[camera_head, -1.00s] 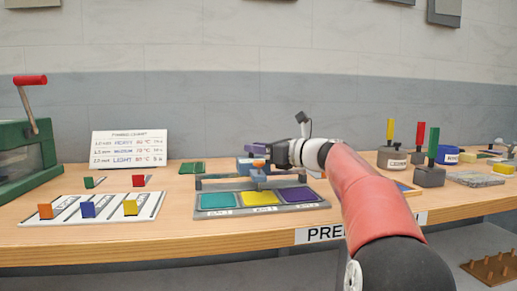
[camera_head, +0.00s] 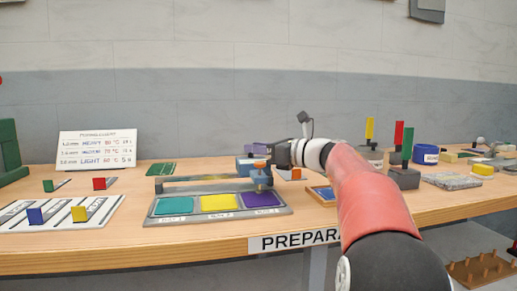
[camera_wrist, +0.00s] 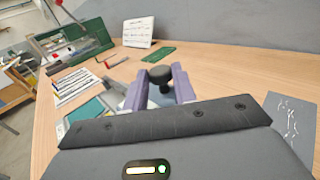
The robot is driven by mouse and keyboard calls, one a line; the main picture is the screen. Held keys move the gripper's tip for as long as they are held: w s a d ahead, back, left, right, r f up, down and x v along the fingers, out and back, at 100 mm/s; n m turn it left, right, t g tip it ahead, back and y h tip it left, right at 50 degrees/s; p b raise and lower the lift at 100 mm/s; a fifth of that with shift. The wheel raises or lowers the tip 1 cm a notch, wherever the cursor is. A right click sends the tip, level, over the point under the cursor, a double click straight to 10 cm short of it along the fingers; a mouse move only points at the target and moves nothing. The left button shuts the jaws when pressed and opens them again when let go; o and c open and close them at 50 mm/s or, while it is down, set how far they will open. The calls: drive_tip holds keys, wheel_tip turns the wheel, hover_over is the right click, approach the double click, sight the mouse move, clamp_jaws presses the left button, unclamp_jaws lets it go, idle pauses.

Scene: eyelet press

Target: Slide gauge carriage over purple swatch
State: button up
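The gauge (camera_head: 180,217) is a grey tray on the table in the head view, with a teal swatch (camera_head: 173,206), a yellow swatch (camera_head: 219,202) and a purple swatch (camera_head: 261,199) from left to right. A rail (camera_head: 208,181) runs behind them. The gauge carriage (camera_head: 262,180) is at the rail's right end, over the purple swatch. My gripper (camera_head: 256,150) reaches it from the right. In the wrist view my gripper's purple fingers (camera_wrist: 160,88) lie on both sides of the carriage's black knob (camera_wrist: 160,76) and appear to touch it. The arm hides some of the far side.
A striped white board (camera_head: 60,214) with coloured blocks lies left of the gauge. A lettered sign (camera_head: 97,150) stands behind. The table front is clear.

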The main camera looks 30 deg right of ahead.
drive_tip(key=o, duration=0.4)
drive_tip(key=shift+s+d, duration=0.1)
drive_tip(key=shift+d, duration=0.2)
drive_tip(key=v, duration=0.7)
drive_tip(key=shift+s+d+b, duration=0.2)
drive_tip(key=shift+s+b, duration=0.15)
